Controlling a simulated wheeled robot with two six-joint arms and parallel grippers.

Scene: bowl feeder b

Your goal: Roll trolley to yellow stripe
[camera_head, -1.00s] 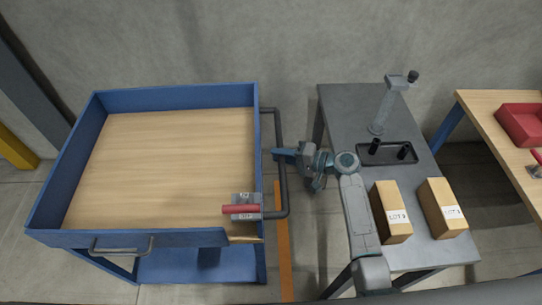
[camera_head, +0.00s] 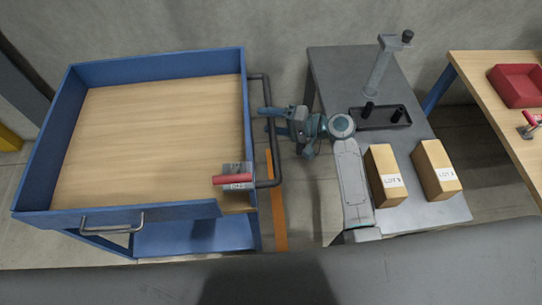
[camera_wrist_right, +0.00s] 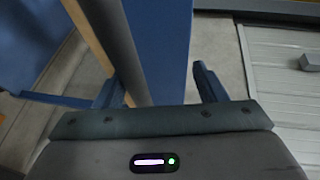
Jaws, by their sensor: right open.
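The trolley (camera_head: 60,136) is a blue frame with a wooden deck, on the left of the head view. Its dark grey bar handle (camera_head: 274,165) sticks out on the right side. A yellow-orange stripe (camera_head: 279,229) runs along the floor just right of the trolley, partly under the handle. My right gripper (camera_head: 264,118) is at the far part of this handle. In the wrist view its two fingers (camera_wrist_right: 160,90) are apart, and the grey bar passes between them, nearer the left finger. My left gripper is not in view.
A red-handled clamp (camera_head: 233,180) sits at the trolley's near right corner. A grey table (camera_head: 337,75) to the right bears two boxes (camera_head: 386,176), a black tray (camera_head: 380,118) and a stand. A wooden bench (camera_head: 490,80) with a red bin (camera_head: 518,86) is farther right.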

